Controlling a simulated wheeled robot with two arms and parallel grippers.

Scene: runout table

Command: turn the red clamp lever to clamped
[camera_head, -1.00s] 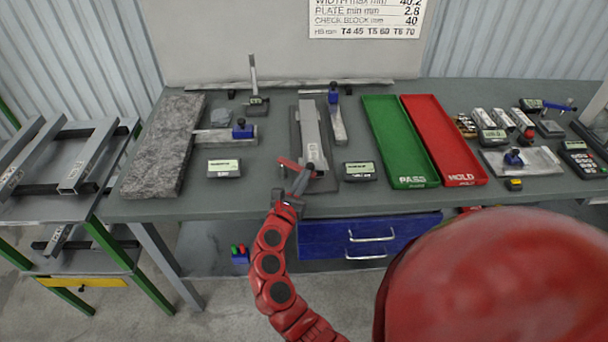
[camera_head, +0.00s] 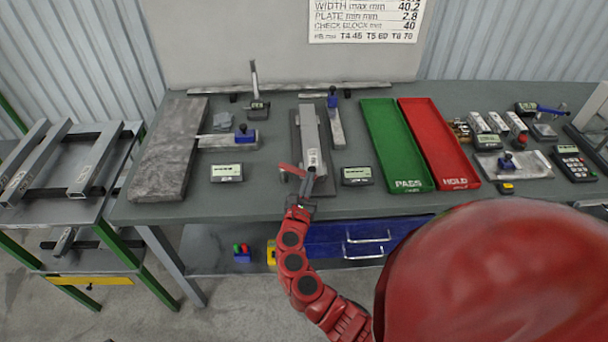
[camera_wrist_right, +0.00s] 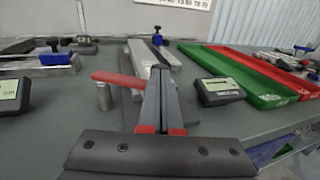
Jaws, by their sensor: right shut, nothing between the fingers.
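The red clamp lever (camera_head: 290,169) is at the front end of the grey clamp fixture (camera_head: 296,145), which holds a long metal bar (camera_head: 312,138). In the right wrist view the lever (camera_wrist_right: 118,79) points left, its left end near a short metal post (camera_wrist_right: 104,96). My right gripper (camera_head: 309,178) is shut and empty at the fixture's front. In the wrist view its closed fingers (camera_wrist_right: 159,75) stand just right of the lever and hide its right end. I cannot tell whether they touch it. My left gripper is not in view.
Small gauges (camera_head: 226,172) and (camera_head: 356,176) flank the fixture. A green PASS tray (camera_head: 397,145) and a red HOLD tray (camera_head: 440,145) lie to the right. A stone slab (camera_head: 165,150) lies left.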

